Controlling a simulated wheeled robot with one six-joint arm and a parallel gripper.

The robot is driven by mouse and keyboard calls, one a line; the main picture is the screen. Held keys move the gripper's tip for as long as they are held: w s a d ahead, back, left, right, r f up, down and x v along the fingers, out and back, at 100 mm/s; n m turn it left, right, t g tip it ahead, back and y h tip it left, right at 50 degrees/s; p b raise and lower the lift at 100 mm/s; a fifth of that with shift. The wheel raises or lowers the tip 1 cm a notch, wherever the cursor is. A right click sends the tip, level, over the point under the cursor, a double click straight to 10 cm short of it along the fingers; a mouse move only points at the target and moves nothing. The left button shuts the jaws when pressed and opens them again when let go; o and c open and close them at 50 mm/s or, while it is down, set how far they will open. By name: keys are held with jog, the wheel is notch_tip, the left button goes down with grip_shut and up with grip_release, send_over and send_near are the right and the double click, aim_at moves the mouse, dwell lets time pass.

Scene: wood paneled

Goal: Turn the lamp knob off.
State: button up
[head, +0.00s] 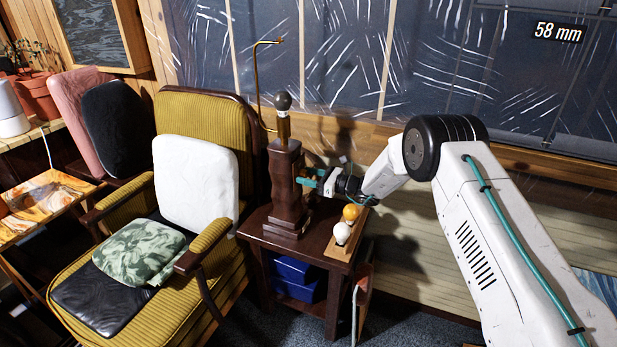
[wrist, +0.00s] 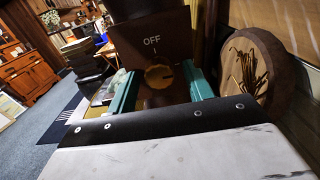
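The lamp (head: 287,185) is a dark brown wooden column with a dark round bulb on top, standing upright on a small dark side table (head: 262,235). In the wrist view, the brass knob (wrist: 158,76) is on the lamp's face, below a white "OFF" label (wrist: 152,40) and a short tick mark. I cannot tell for sure which way the knob points. My gripper (head: 309,182) is at the lamp's right side. Its two teal fingers are apart, one on each side of the knob, with a visible gap at each side. The knob is hidden in the head view.
A white ball (head: 342,233) and an orange ball (head: 351,212) sit on a wooden strip at the table's right. A mustard armchair (head: 190,240) with cushions stands left. A curved brass rod (head: 257,85) rises behind the lamp.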

jog(key=c, duration=0.8)
jog(key=shift+n, duration=0.4)
jog(key=n, duration=0.4)
jog(key=shift+d, duration=0.1)
jog(key=n, duration=0.9)
jog(key=shift+w, duration=0.1)
jog(key=shift+n, duration=2)
